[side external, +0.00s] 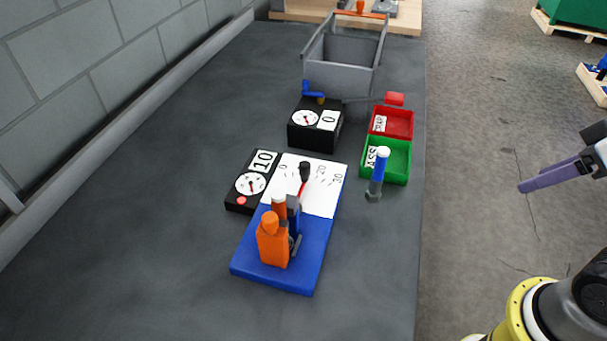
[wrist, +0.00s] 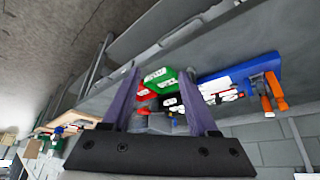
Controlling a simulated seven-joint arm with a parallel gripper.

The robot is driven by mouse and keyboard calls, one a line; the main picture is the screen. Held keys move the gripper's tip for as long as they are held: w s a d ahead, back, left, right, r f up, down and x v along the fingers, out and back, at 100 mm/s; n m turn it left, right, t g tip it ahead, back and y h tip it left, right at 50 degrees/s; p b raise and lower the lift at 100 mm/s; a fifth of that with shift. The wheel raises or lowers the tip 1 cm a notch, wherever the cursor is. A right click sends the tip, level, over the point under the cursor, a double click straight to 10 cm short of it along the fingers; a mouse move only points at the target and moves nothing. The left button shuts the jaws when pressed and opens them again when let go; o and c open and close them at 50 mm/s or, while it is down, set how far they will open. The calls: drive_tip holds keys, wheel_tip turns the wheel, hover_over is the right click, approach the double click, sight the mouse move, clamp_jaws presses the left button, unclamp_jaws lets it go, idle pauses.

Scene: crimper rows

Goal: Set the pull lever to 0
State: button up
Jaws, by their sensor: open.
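The pull lever (side external: 304,174) has a black knob on a red shaft. It stands over a white scale plate (side external: 318,200) marked 0, 20 and 30. The knob is between the 0 and the 20, and any mark behind it is hidden. The plate sits on a blue base (side external: 268,276) with an orange crimper body (side external: 272,245). The blue base (wrist: 228,74) also shows in the wrist view, where I cannot make out the lever. My gripper (side external: 522,187) is off the bench's right side, well apart from the lever. Its purple fingers (wrist: 158,71) are open and empty.
A black dial box reading 10 (side external: 240,203) lies left of the plate. Another reading 0 (side external: 315,140) stands behind. Right are a green PASS tray (side external: 397,172), a red tray (side external: 401,122) and an upright blue-handled tool (side external: 378,172). A grey bin (side external: 345,78) stands behind. The left bench is clear.

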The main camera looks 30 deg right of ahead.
idle(0.4)
drive_tip(key=w+a+r+g, duration=0.1)
drive_tip(key=w+r, duration=0.2)
drive_tip(key=r, duration=0.3)
drive_tip(key=w+a+r, duration=0.1)
drive_tip(key=w+r, duration=0.3)
drive_tip(key=r, duration=0.1)
drive_tip(key=w+a+r+n+g, duration=0.1)
drive_tip(key=w+a+r, duration=0.15)
drive_tip(key=w, duration=0.35)
drive_tip(key=w+a+r+n, duration=0.1)
drive_tip(key=w+a+r, duration=0.15)
drive_tip(key=w, duration=0.25)
drive_tip(key=n+g, duration=0.3)
drive_tip(key=g, duration=0.1)
hover_over(305, 164)
wheel_tip(305, 164, down, 14)
wheel_tip(305, 164, down, 14)
drive_tip(key=shift+r, duration=0.25)
